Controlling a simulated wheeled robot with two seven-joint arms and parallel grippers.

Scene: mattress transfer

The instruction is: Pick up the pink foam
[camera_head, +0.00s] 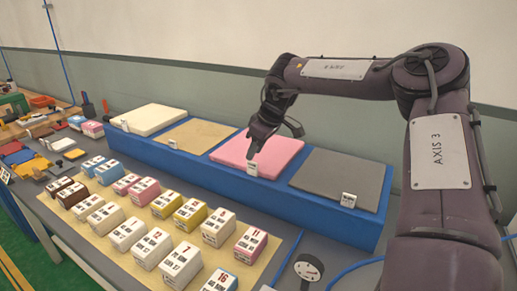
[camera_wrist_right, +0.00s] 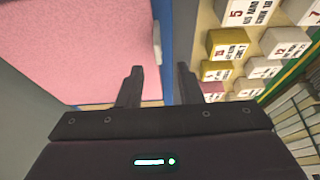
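The pink foam (camera_head: 284,152) is a flat square slab on a long blue platform (camera_head: 228,184), third from the left in a row of slabs. A small white label card (camera_head: 252,168) stands at its front edge. My right gripper (camera_head: 250,157) is over the foam's front left part, close to the card. In the right wrist view the fingers (camera_wrist_right: 160,85) are apart with nothing held between them. One finger is over the pink foam (camera_wrist_right: 75,45) and the other is past the platform's blue edge. Contact with the foam cannot be told. My left gripper is out of view.
A tan slab (camera_head: 200,136) and a cream slab (camera_head: 150,119) lie left of the foam, a grey slab (camera_head: 343,178) right. Several numbered blocks (camera_head: 152,248) stand on a beige mat in front. A round gauge (camera_head: 309,267) stands at the front right.

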